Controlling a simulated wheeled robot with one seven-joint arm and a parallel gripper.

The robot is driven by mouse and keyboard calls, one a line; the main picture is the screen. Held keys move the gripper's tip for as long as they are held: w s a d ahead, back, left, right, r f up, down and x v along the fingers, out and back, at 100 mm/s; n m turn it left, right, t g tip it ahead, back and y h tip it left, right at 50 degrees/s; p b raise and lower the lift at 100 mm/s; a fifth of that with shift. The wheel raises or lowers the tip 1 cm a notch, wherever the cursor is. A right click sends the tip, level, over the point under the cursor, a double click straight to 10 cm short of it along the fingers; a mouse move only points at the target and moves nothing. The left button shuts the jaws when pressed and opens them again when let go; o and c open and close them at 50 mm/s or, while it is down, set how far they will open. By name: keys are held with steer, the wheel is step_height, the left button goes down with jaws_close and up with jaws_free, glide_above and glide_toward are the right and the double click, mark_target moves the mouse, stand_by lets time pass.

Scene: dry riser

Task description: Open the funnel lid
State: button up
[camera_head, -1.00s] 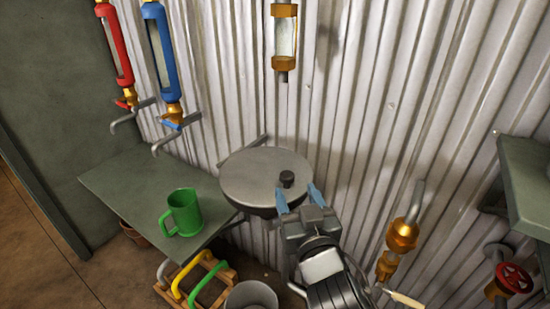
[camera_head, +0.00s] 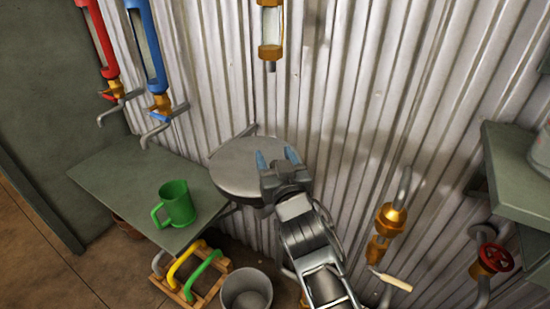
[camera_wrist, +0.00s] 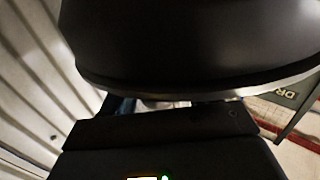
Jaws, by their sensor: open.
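The round grey funnel lid (camera_head: 240,165) lies flat and closed on the funnel by the corrugated wall in the head view. My gripper (camera_head: 277,158) is open, with its two blue fingers over the lid's right part. The lid's small dark knob is hidden by my gripper, so I cannot tell whether the fingers are around it or touching it. In the wrist view, a large dark rounded shape (camera_wrist: 190,40) with a lighter rim fills the top and hides most of the fingers.
A green shelf (camera_head: 125,170) with a green mug (camera_head: 175,203) is left of the funnel. Red (camera_head: 100,40) and blue (camera_head: 147,45) tubes hang above it. A bucket (camera_head: 246,290) stands below. A brass valve (camera_head: 390,219) and red handwheel (camera_head: 496,257) are at right.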

jaws_close()
stand_by(0.4)
steer(key=shift+r, duration=0.15)
